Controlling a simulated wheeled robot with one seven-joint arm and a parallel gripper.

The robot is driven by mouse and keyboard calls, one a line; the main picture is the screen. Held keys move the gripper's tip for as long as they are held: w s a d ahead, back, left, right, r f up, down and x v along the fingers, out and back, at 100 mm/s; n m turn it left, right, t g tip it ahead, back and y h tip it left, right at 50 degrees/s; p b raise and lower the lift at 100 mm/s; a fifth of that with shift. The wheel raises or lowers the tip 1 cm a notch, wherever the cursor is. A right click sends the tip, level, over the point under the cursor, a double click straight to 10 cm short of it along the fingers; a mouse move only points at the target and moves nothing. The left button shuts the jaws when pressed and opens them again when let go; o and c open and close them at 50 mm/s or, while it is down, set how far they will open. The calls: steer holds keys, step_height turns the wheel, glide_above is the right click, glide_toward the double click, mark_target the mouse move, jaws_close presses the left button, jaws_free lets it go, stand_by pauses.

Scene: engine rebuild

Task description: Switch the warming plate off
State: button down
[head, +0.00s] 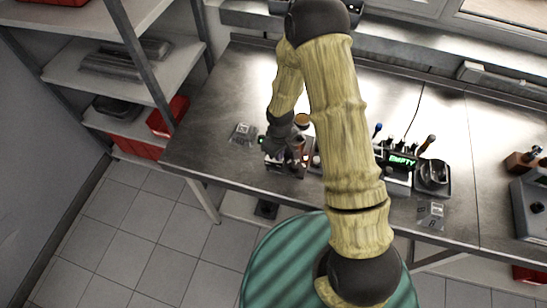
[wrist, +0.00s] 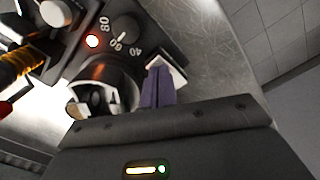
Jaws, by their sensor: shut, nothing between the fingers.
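The warming plate (head: 287,169) is a small dark unit at the front edge of the steel bench, mostly hidden under my arm in the head view. In the wrist view its dark face (wrist: 75,68) carries a black dial (wrist: 125,27) with white numbers 40, 60 and 80. A small lamp (wrist: 92,41) beside the dial glows red-white. My gripper (wrist: 158,80) is shut and empty, its purple fingers reaching down next to the plate's face. A pale square piece (wrist: 172,58) lies at the fingertips; I cannot tell whether they touch it or whether it is a switch.
A dark round part (wrist: 103,90) sits left of my fingers. In the head view, a unit with a green "EMPTY" display (head: 402,160) and upright tools stands to the right. A small clear packet (head: 243,132) lies to the left. The bench behind is mostly bare.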

steer(key=shift+f, duration=0.25)
steer(key=shift+r, duration=0.15)
steer(key=shift+r+p, duration=2.4)
steer(key=shift+r, duration=1)
steer(key=s+d+r+m+t+b, duration=0.2)
steer(key=s+d+r+m+b, duration=0.6)
steer(key=r, duration=0.5)
steer(key=s+d+b, duration=0.1)
steer(key=s+d, duration=0.1)
steer(key=s, duration=0.1)
steer(key=shift+s+d+t, duration=0.2)
steer(key=shift+d+t, duration=0.05)
steer(key=shift+t, duration=0.05)
